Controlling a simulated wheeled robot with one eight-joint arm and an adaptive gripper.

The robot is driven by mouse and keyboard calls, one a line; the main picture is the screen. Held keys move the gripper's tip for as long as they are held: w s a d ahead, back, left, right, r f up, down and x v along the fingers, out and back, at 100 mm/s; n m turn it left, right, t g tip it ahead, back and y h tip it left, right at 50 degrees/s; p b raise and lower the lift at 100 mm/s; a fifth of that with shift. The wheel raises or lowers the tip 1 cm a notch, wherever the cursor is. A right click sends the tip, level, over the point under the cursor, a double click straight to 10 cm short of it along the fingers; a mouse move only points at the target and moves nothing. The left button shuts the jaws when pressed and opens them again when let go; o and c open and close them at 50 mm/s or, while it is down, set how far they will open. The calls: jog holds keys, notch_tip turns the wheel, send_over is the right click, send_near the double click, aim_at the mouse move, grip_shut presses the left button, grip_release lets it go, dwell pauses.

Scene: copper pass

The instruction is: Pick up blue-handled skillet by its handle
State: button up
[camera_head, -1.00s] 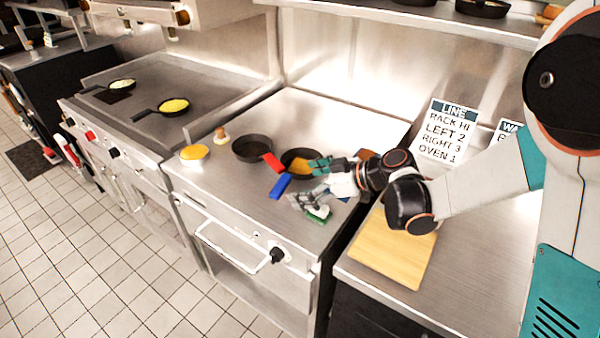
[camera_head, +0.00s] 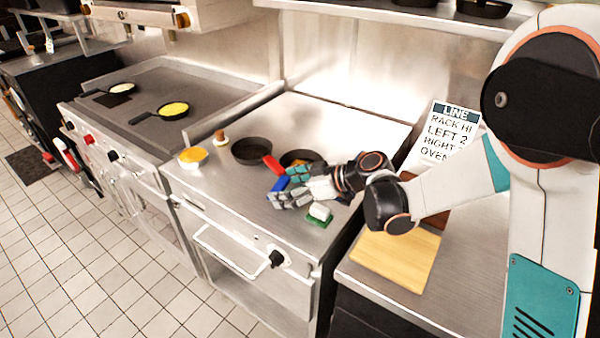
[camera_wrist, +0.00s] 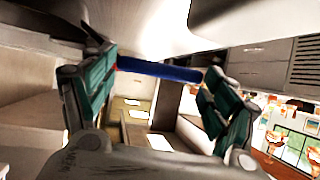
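The blue-handled skillet (camera_head: 297,156) sits on the steel counter, its dark pan partly hidden behind my gripper. Its blue handle (camera_head: 279,184) points toward the counter's front and is partly covered by my fingers. My gripper (camera_head: 277,192) is at the handle, with one finger on each side in the head view. In the wrist view the blue handle (camera_wrist: 160,70) runs across the gap between two spread green-padded fingers. The fingers look open; whether either touches the handle I cannot tell.
A red-handled skillet (camera_head: 251,151) stands close left, its red handle (camera_head: 273,165) near my fingers. A green-and-white sponge (camera_head: 319,214) lies just in front. A yellow-filled bowl (camera_head: 192,157) and small shaker (camera_head: 220,138) stand further left. A cutting board (camera_head: 395,262) lies right.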

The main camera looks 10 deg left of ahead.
jog(key=c, duration=0.7)
jog(key=shift+c, duration=0.2)
